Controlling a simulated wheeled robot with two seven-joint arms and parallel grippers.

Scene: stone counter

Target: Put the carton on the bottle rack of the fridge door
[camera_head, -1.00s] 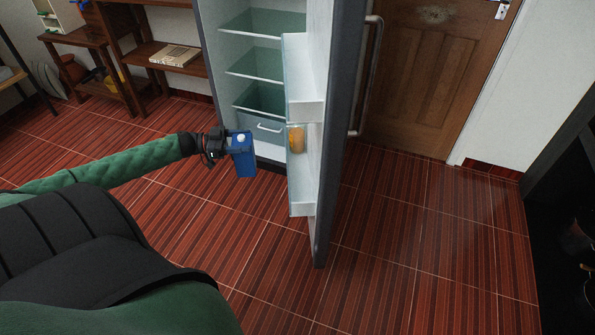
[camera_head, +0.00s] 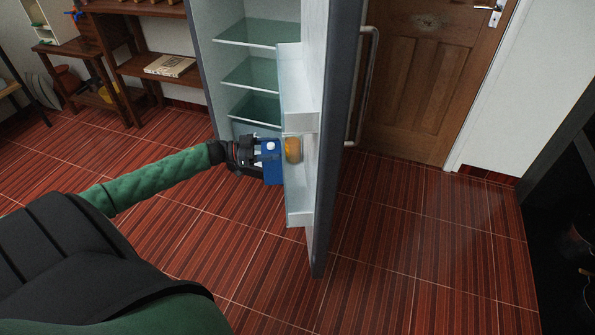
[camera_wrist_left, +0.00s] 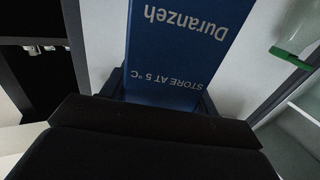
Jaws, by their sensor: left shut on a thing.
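The blue carton (camera_head: 272,166) with a white cap is held upright by my left gripper (camera_head: 262,158). In the left wrist view the carton (camera_wrist_left: 180,55) fills the middle, with upside-down lettering, between the dark fingers. The fridge door (camera_head: 330,130) stands open, and the carton is right beside its inner side. The lower door rack (camera_head: 300,212) is a pale bin just right of the carton; I cannot tell whether they touch. An orange-brown item (camera_head: 293,150) stands on the door side, partly behind the carton. My right gripper is not in view.
The fridge interior with glass shelves (camera_head: 250,75) is open behind the carton. A wooden shelf unit (camera_head: 150,65) with a book (camera_head: 170,66) stands at the left. A wooden door (camera_head: 420,80) is beyond the fridge. The tiled floor in front is clear.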

